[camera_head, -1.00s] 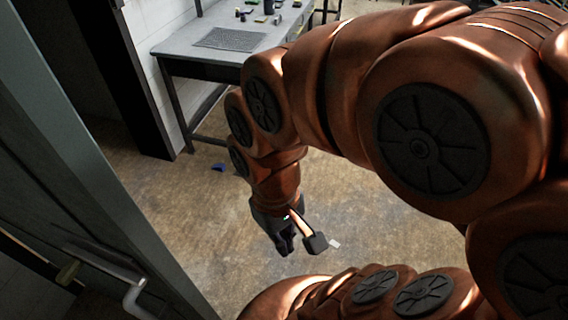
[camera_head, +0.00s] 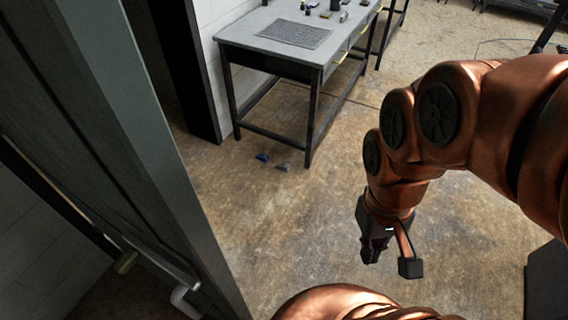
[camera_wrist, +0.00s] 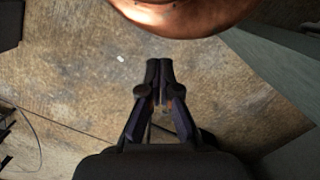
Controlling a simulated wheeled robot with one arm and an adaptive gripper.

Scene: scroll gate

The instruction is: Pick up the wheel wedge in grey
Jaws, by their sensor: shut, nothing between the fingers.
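A small grey wedge (camera_head: 284,167) lies on the floor by the near legs of the workbench, just right of a blue wedge (camera_head: 262,157). My gripper (camera_head: 370,258) hangs over bare floor, to the right of the wedges and nearer to me, well apart from them. In the wrist view my gripper's fingers (camera_wrist: 160,68) are together with nothing between them.
A grey workbench (camera_head: 252,40) with a dark mat (camera_head: 295,33) and several small items stands at the back. A dark door or frame edge (camera_head: 150,150) fills the left side. The floor (camera_head: 290,225) between the gripper and the wedges is clear.

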